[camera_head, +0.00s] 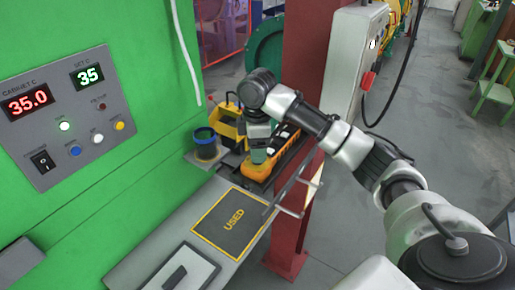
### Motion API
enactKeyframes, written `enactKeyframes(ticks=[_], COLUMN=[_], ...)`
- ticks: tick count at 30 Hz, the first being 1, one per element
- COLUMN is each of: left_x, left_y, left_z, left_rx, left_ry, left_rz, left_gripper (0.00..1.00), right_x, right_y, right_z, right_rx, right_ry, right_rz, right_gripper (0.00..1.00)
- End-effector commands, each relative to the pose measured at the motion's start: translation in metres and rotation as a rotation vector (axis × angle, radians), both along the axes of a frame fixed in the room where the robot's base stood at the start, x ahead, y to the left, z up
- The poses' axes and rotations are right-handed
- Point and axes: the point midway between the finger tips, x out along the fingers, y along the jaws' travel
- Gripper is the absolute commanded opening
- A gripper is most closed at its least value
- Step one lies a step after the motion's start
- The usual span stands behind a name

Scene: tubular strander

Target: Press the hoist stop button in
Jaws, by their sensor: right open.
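A yellow-orange hand-held control box (258,171), which looks like a hoist pendant, lies in a dark tray on the grey shelf. Several pale buttons (284,132) show toward its far end. My right arm comes in from the right, and my right gripper (259,154) points down over the near part of the box. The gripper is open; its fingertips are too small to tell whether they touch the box. The stop button cannot be made out; the gripper may cover it. My left gripper is out of view.
A red column (305,60) stands right behind the tray, carrying a grey box (349,55) with a red switch (368,80). A blue tin (206,146) and a yellow bin (227,122) stand left of the tray. A green cabinet with a control panel (68,120) fills the left. The mat marked USED (222,237) is bare.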

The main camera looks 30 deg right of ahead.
Motion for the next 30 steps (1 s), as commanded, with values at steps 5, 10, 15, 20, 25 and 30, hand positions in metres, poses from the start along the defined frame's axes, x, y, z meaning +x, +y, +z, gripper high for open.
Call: enactKeyframes(ticks=[5, 10, 15, 20, 25, 30], left_x=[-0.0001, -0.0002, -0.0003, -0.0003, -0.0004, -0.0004], left_y=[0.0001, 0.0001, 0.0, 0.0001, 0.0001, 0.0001], left_z=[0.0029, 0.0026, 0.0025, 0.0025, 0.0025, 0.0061], left_rx=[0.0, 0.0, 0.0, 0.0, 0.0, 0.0], left_ry=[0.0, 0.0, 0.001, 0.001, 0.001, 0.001], left_rz=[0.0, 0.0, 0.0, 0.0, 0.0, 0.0], left_gripper=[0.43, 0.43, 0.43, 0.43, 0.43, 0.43], right_x=[-0.0003, -0.0002, -0.0002, -0.0002, -0.0002, -0.0003], right_y=[-0.0003, -0.0003, -0.0003, -0.0003, -0.0003, -0.0004], right_z=[-0.01, -0.0112, -0.0111, -0.0109, -0.0108, -0.0104], right_rx=[-0.001, -0.001, -0.001, -0.001, -0.001, -0.001], right_ry=[0.0, 0.0, 0.0, 0.0, 0.0, 0.0], right_rz=[0.0, 0.0, 0.0, 0.0, 0.0, 0.0], right_gripper=[0.63, 0.63, 0.51, 0.26, 0.0, 0.0])
